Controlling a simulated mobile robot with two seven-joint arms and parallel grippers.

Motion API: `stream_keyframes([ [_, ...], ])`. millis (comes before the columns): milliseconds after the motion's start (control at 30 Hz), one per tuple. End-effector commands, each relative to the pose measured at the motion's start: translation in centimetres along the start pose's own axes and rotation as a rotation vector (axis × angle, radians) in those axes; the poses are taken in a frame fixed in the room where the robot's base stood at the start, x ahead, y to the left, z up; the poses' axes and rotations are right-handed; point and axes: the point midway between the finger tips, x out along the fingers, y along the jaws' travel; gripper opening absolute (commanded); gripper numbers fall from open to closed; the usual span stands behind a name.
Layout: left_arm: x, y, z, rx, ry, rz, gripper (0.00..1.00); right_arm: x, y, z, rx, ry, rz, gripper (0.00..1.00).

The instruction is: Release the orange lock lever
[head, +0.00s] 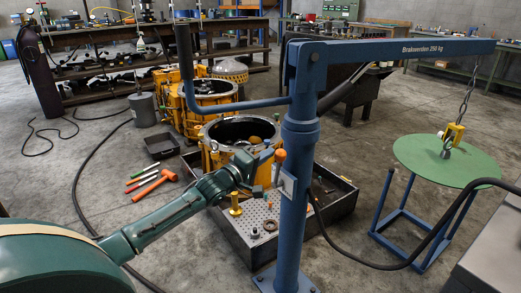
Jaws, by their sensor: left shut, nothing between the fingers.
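The orange lock lever (280,155) shows as a small orange grip at the left side of the blue crane post (298,170). My left gripper (266,168) is at the end of the green arm, just left of the lever. Its fingers are shut and empty. They look close to the lever, but I cannot tell whether they touch it. The lower part of the lever is partly hidden by the gripper. My right gripper is not in view.
The blue boom (400,50) reaches right, with a chain and yellow hook (452,135) over a green round table (440,162). A blue crank arm with a black grip (184,52) extends left. Orange housings (205,100) and a dark tray (335,205) stand behind the post.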

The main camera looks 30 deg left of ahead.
Motion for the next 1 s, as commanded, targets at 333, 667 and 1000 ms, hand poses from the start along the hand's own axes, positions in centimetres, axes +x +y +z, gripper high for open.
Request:
stream_keyframes([
  [333, -0.9, 0.7, 3.8, 0.3, -0.002, 0.068, 0.0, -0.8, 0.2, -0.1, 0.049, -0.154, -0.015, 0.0],
  [667, -1.7, -0.3, 7.4, 0.608, -0.002, 0.138, 0.0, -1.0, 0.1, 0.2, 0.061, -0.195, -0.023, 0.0],
  [1000, -2.4, -2.2, 10.7, 0.913, -0.003, 0.208, 0.0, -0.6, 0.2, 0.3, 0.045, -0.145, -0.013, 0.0],
])
